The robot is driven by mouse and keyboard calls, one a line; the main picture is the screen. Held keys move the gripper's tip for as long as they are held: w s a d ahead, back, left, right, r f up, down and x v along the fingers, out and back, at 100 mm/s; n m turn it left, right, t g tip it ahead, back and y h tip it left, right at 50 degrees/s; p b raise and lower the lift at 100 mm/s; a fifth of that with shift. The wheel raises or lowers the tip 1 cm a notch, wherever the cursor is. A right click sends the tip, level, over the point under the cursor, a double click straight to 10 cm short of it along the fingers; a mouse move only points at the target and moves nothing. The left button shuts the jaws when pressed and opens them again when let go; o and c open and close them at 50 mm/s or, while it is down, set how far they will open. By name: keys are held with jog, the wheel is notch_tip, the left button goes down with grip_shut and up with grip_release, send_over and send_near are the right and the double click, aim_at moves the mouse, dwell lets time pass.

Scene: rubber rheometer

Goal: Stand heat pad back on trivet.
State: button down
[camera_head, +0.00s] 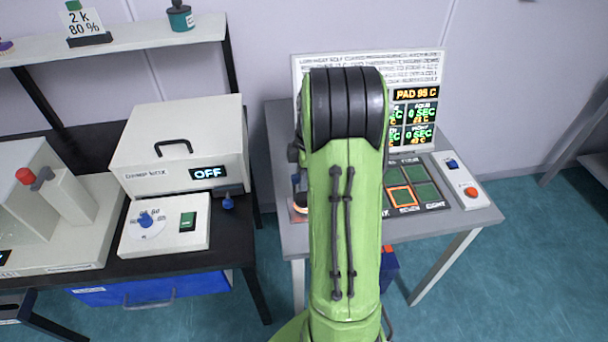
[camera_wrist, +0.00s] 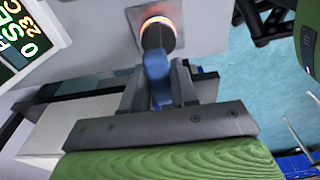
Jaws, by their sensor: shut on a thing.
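The heat pad (camera_wrist: 155,69) has a blue handle, a dark neck and a round end with a glowing orange rim. In the wrist view my gripper (camera_wrist: 160,90) is shut on the blue handle. The glowing end lies over a square grey metal plate, which looks like the trivet (camera_wrist: 142,17); whether they touch I cannot tell. In the head view the pad (camera_head: 300,202) shows only partly at the left of the grey table, with the trivet (camera_head: 299,217) at its base. My green arm hides the gripper there.
The grey table (camera_head: 462,222) also bears a screen reading PAD 95 C (camera_head: 416,94), a panel of green squares (camera_head: 425,191) and a box with a red button (camera_head: 460,181). A cream oven marked OFF (camera_head: 178,145) stands on the black bench at left.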

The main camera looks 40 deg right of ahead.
jog(key=shift+f+b, duration=0.55)
jog(key=shift+f, duration=0.1)
dwell(0.8)
jog(key=c, duration=0.8)
grip_release()
jog(key=r+p, duration=0.1)
jog(key=r, duration=0.4)
jog(key=d+r+p, duration=0.1)
jog(key=r+p, duration=0.1)
jog(key=r, duration=0.3)
jog(key=s+r+p, duration=0.1)
jog(key=r+p, duration=0.1)
jog(key=r, duration=0.3)
jog(key=shift+d+r, duration=0.3)
jog(key=shift+r, duration=0.05)
